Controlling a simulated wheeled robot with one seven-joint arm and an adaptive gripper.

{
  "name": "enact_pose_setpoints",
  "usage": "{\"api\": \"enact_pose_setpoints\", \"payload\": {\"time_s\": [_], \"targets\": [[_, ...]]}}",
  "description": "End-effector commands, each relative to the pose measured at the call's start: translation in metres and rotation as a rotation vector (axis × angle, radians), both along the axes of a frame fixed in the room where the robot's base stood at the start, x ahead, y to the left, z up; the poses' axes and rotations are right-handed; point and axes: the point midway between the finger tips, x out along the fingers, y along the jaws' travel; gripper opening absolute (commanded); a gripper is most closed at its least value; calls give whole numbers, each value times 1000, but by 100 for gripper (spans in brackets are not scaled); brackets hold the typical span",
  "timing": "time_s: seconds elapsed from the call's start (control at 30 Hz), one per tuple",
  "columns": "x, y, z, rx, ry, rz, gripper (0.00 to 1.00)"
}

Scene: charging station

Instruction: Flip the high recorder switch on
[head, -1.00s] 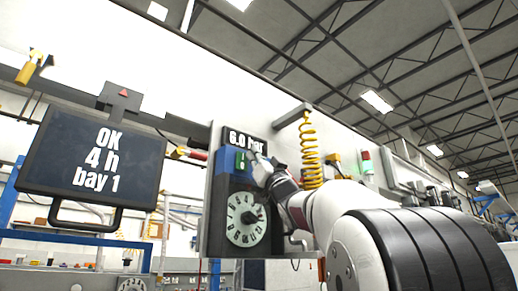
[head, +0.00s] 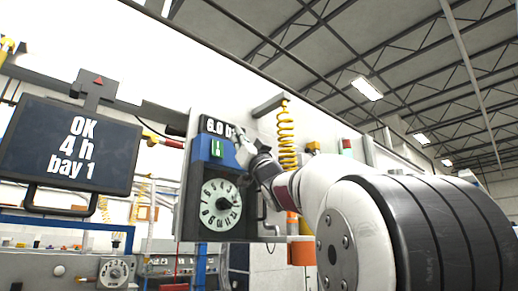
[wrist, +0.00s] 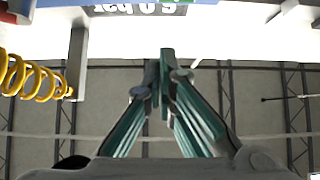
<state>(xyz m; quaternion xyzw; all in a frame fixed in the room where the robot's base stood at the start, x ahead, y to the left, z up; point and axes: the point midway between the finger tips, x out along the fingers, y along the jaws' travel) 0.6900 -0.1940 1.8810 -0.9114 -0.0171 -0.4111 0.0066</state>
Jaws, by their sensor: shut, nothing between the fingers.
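The high recorder is a dark box on the wall panel with a blue upper part (head: 229,157) and a white round dial (head: 221,205). Its switch (head: 217,149) shows a green face with a small pale upright mark, left of my gripper in the head view. My gripper (head: 239,134) is shut and empty, just right of and above the switch, covering part of the "6.0 bar" display (head: 215,127). In the wrist view the fingertips (wrist: 166,55) are together, and that display (wrist: 140,9) shows upside down at the top edge.
Another dial (head: 115,271) stands lower left.

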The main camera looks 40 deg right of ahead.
Motion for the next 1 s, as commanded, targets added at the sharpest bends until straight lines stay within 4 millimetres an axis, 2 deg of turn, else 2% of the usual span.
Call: {"api": "enact_pose_setpoints", "payload": {"time_s": [0.53,0.7,1.0], "targets": [[-60,-3,-47,1,0,-2,0],[-67,-3,-52,0,0,-1,0],[-68,-3,-52,0,0,-1,0]]}}
